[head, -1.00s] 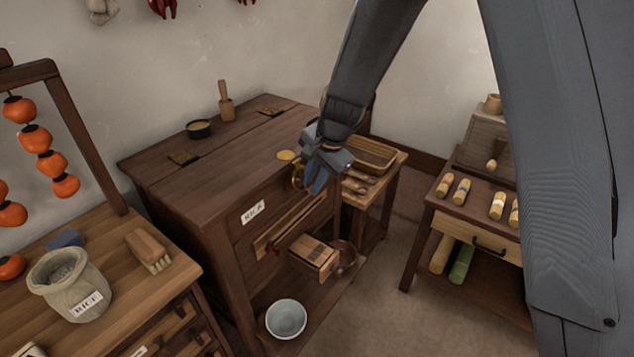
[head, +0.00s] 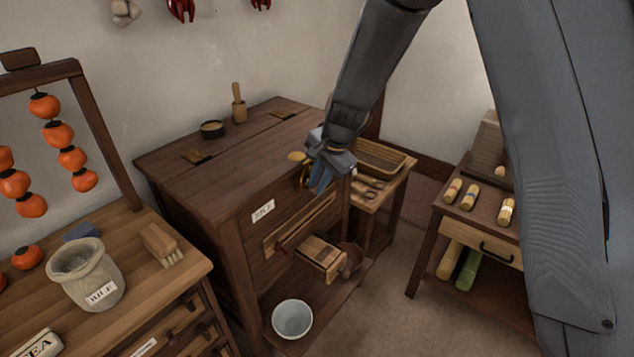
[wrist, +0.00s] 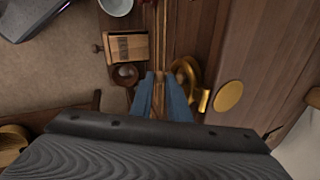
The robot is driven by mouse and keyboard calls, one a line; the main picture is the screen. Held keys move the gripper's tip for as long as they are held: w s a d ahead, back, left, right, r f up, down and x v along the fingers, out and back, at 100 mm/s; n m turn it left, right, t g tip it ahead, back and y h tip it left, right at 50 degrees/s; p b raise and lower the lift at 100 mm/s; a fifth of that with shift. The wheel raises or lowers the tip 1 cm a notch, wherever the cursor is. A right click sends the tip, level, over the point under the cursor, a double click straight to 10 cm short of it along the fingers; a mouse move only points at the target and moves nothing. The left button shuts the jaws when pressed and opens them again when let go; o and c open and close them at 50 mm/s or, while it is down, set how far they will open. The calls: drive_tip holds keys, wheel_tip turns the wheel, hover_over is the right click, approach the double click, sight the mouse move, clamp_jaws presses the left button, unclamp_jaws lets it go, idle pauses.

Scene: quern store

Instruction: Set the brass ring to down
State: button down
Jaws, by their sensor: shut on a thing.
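The brass ring (head: 303,176) is at the upper front edge of the dark wooden chest (head: 225,170), near its right end. It also shows in the wrist view (wrist: 189,72), against the chest's wood. My gripper (head: 321,178) is at the ring, its blue fingers pointing down beside the chest front. In the wrist view the fingers (wrist: 164,96) are close together, with the ring at their right side. They are shut on the ring, though the exact contact is partly hidden.
A round brass disc (head: 297,157) lies on the chest top. Below are a small wooden box (head: 320,258) and a pale bowl (head: 292,319). A side table with a tray (head: 380,156) stands close behind my gripper.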

drive_tip(key=shift+s+d+f+g, duration=0.15)
drive_tip(key=shift+s+d+f, duration=0.2)
drive_tip(key=shift+f, duration=0.25)
drive_tip(key=shift+s+d+f+g, duration=0.2)
drive_tip(key=shift+s+f, duration=0.15)
drive_tip(key=shift+f, duration=0.25)
drive_tip(key=c, duration=1.7)
unclamp_jaws()
drive_tip(key=shift+s+d+r, duration=0.1)
drive_tip(key=shift+d+r, duration=0.05)
drive_tip(key=shift+o, duration=0.2)
drive_tip(key=w+a+b+v, duration=0.1)
drive_tip(key=v, duration=0.8)
drive_tip(key=shift+s+r+b, duration=0.15)
drive_tip(key=shift+r+b, duration=0.05)
drive_tip(key=shift+b, duration=0.2)
